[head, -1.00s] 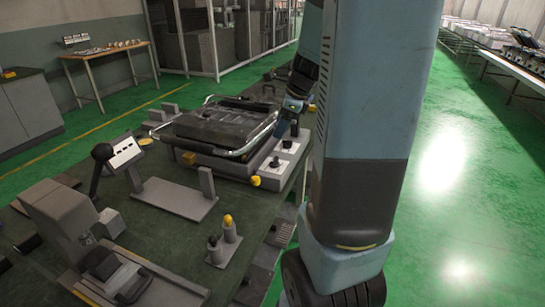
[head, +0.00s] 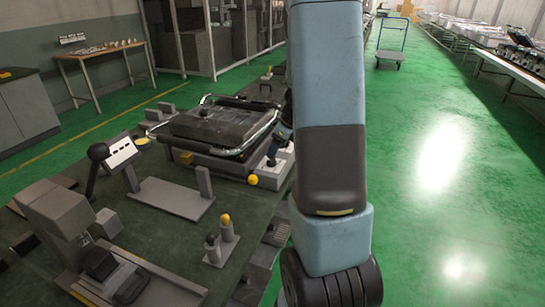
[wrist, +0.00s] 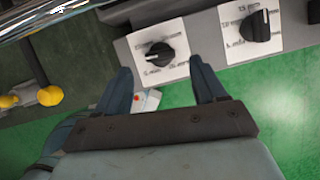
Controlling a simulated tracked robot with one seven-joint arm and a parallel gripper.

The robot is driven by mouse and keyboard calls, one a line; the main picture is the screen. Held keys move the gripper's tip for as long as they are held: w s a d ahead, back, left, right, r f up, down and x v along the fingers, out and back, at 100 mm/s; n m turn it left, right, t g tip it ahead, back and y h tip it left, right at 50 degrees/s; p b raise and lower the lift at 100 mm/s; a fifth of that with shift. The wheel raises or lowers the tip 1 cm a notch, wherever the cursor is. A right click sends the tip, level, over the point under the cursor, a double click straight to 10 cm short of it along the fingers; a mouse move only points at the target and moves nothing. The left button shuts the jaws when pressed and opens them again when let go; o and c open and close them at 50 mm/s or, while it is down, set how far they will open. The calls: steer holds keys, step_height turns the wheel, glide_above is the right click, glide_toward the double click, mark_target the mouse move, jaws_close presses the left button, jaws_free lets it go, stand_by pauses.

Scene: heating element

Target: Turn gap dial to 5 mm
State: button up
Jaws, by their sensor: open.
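Two black dial knobs sit on white printed plates on the grey machine's side panel. In the wrist view the left knob (wrist: 160,55) is in front of my gripper (wrist: 161,68), whose two blue fingers are open. The print is too small to tell which is the gap dial. In the head view the machine (head: 215,125) shows one knob (head: 272,162); my arm hides much of the panel.
Yellow knobs (wrist: 48,96) stick out left of the dials in the wrist view. A chrome rail (wrist: 45,15) crosses the upper left. In the head view a bracket (head: 172,195) and small posts (head: 227,230) stand on the bench nearer the camera. Green floor lies right of the bench.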

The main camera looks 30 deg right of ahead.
steer(key=shift+x, duration=2.35)
steer(key=c, duration=1)
steer(key=shift+a, duration=0.15)
steer(key=shift+c, duration=0.3)
